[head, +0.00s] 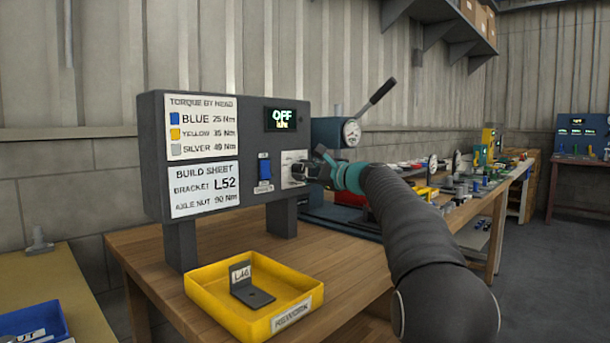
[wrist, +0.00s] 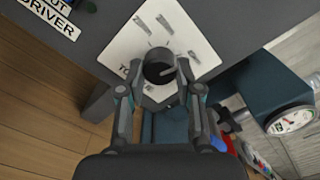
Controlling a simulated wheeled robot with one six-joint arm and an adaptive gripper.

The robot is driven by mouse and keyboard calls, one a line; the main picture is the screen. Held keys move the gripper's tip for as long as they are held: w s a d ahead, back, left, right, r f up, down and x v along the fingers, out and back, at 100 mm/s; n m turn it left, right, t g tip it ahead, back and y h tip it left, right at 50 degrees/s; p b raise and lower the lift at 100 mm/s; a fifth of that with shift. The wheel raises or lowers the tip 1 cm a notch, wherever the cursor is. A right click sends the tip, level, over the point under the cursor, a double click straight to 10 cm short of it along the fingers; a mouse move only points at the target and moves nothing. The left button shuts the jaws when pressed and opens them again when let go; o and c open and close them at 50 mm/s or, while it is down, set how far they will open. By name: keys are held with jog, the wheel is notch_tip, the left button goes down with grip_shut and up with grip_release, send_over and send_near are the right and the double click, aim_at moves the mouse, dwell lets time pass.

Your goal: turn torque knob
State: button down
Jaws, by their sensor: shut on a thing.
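The torque knob (wrist: 159,68) is a dark round knob on a white dial plate (wrist: 181,24) with printed marks around it. The plate also shows on the grey control panel (head: 255,118) in the head view, where my gripper largely hides the knob. My gripper (wrist: 155,82) is shut on the knob, one finger on each side. In the head view my gripper (head: 308,170) reaches the panel from the right. A blue switch (head: 264,169) sits left of the dial. Labels list torque by head and a build sheet.
A yellow tray (head: 208,300) with a dark bracket (head: 253,292) stands on the wooden bench below the panel. A teal press with a gauge (head: 351,132) and lever stands just right of the panel. More benches with parts lie further right.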

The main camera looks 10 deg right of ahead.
jog(key=n+b, duration=0.2)
jog(key=n, duration=0.2)
jog(key=shift+f+b, duration=0.15)
jog(key=shift+b, duration=0.15)
jog(key=n+b, duration=0.2)
jog(key=n, duration=0.3)
jog(key=shift+n+b, duration=0.3)
jog(key=shift+n, duration=0.1)
jog(key=n+b, duration=0.1)
jog(key=n, duration=0.3)
jog(key=shift+b, duration=0.35)
jog(key=shift+r+n+b, duration=0.15)
jog(key=shift+n+b, duration=0.15)
jog(key=shift+n, duration=0.8)
jog(key=shift+r+n+b, duration=0.1)
jog(key=shift+n+b, duration=0.15)
jog(key=shift+n, duration=1.15)
jog(key=c, duration=0.8)
grip_release()
jog(key=shift+o, duration=0.2)
jog(key=shift+r, duration=0.1)
jog(key=shift+s, duration=0.1)
